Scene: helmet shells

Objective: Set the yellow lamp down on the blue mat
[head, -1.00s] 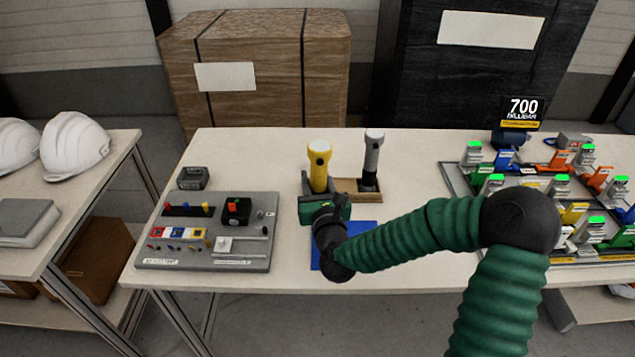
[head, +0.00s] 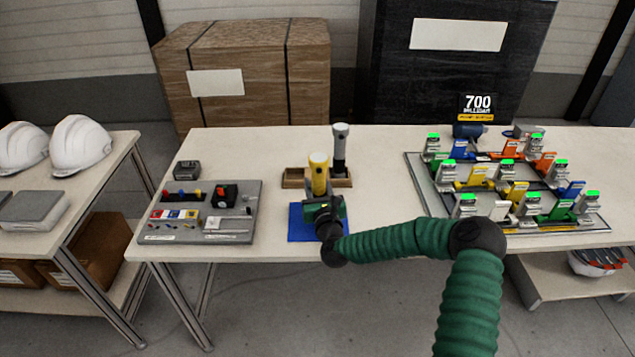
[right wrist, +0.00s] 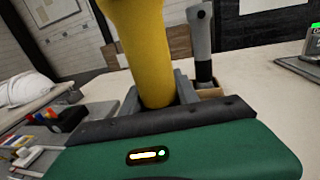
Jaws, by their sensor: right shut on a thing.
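The yellow lamp (head: 319,172) is upright in my right gripper (head: 320,198), which is shut on its lower part. In the head view the lamp and gripper are over the blue mat (head: 304,232); I cannot tell whether the lamp's base touches it, as the gripper hides that end. The lamp also fills the middle of the right wrist view (right wrist: 146,55), between the fingers (right wrist: 155,100). The mat shows mostly to the left of and below the gripper. My left gripper is not in view.
A grey lamp (head: 340,150) stands in a wooden tray (head: 294,178) just behind. A grey panel with switches (head: 246,225) lies to the left of the mat. A rack of coloured clamps (head: 415,170) is at the right. The table is bare between mat and rack.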

